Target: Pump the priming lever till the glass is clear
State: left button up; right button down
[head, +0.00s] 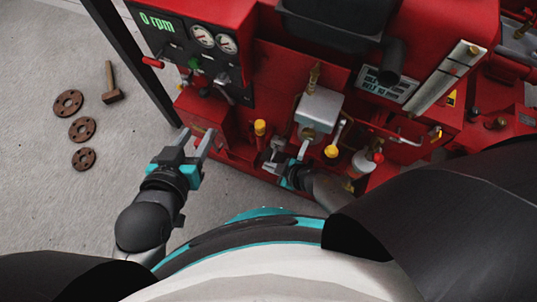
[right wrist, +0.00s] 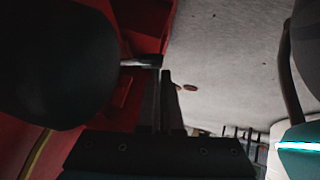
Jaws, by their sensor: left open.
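A lever with a yellow knob (head: 332,151) slants down beside a silver box-shaped unit (head: 319,108) on the red pumpset in the head view. I cannot tell for sure that it is the priming lever. The glass is not clearly identifiable. My right gripper (head: 287,153) is low in front of the silver unit, left of the yellow knob. In the right wrist view, a short metal rod (right wrist: 140,62) ends by its dark fingers (right wrist: 160,98); whether they grip it is unclear. My left gripper (head: 197,144) is open and empty, left of the red base.
A panel with a 0 rpm display (head: 157,22) and two dials stands at upper left. A yellow-capped post (head: 260,127) is between my grippers. A white-red bottle-like part (head: 364,160) is right of the right gripper. A mallet (head: 112,85) and rusty discs (head: 82,129) lie on open floor at left.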

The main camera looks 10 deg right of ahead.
pick_arm(q)
jog(key=shift+d, duration=0.2)
pick_arm(e)
jog(key=shift+s+f, duration=0.15)
jog(key=shift+f, duration=0.1)
pick_arm(q)
jog(key=shift+r, duration=0.15)
jog(key=shift+r+p, duration=0.8)
jog(key=shift+p, duration=0.05)
pick_arm(e)
jog(key=shift+r, duration=0.85)
